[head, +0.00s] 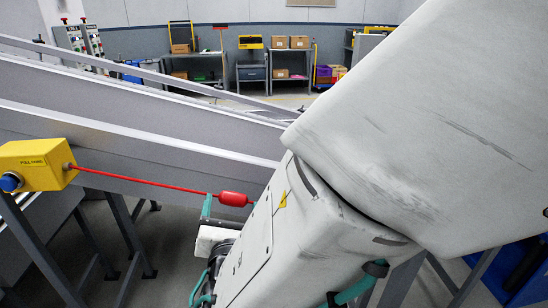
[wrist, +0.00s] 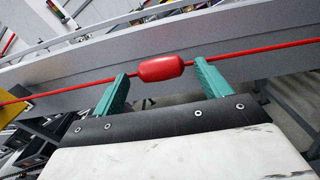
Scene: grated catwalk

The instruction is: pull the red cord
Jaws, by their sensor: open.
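A red cord (head: 140,181) runs from a yellow switch box (head: 35,166) at the left toward my arm, in front of a grey conveyor side. A red cylindrical handle (head: 236,199) sits on the cord. In the wrist view the handle (wrist: 161,68) lies across the gap between the fingertips of my gripper (wrist: 162,82). The teal fingers stand apart, one on each side of the handle's length. I cannot tell whether they touch it. In the head view my arm hides the cord beyond the handle and part of my gripper (head: 208,207).
The grey conveyor side (head: 150,150) slopes across behind the cord, with a rail (head: 190,86) above it. Grey support legs (head: 130,235) stand below the box. Shelves with boxes (head: 290,60) and a control panel (head: 80,42) stand far back.

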